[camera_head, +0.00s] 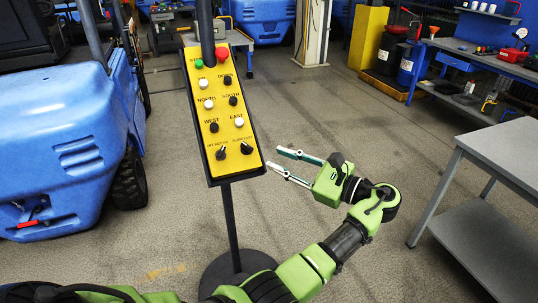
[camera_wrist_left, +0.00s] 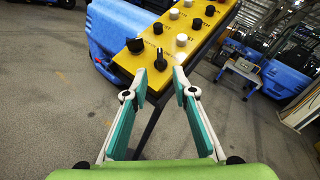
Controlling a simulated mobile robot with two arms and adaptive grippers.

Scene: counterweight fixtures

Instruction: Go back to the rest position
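My left gripper (camera_head: 276,159) is open and empty, just right of the lower end of a yellow control panel (camera_head: 224,118). The panel is tilted on a black stand and carries black and white buttons, a green button, a red knob (camera_head: 222,55) and two black selector knobs at the bottom. In the left wrist view the fingers (camera_wrist_left: 160,78) are spread below the panel's near end, with the selector knob (camera_wrist_left: 159,58) showing between the tips. Whether the tips touch the panel is unclear. My right gripper is not in view.
A blue forklift (camera_head: 55,120) stands at left. A grey metal table (camera_head: 500,145) is at right. Behind it are a blue workbench (camera_head: 480,60) with tools and a yellow pillar (camera_head: 367,38). The panel's round black base (camera_head: 237,268) stands on the floor. The floor between is open.

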